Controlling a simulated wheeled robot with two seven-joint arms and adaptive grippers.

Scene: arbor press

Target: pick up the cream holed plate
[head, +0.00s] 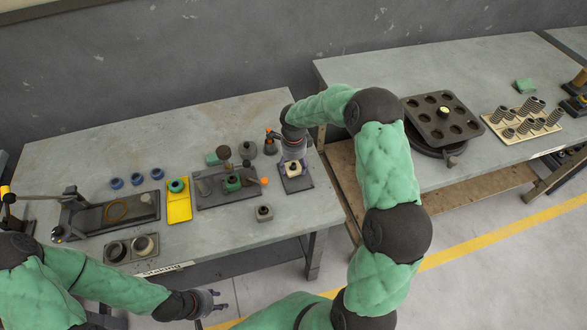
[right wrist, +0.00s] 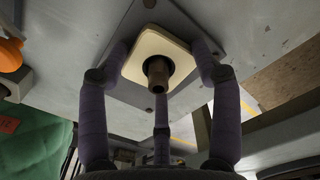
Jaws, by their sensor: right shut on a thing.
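The cream holed plate (right wrist: 180,42) is a rounded square with a dark hole in its middle. A brown peg (right wrist: 157,72) stands at the hole in the right wrist view. In the head view the plate (head: 293,170) shows at the dark square base (head: 296,185) near the table's right end. My right gripper (head: 294,156) is above it, and its fingers (right wrist: 160,65) are shut on the plate's edges. I cannot tell whether the plate is clear of the base. My left gripper (head: 212,300) is open and empty, in front of the table's front edge.
A yellow tray (head: 178,207) is further left. A second table (head: 440,75) holds a dark holed tray (head: 440,128).

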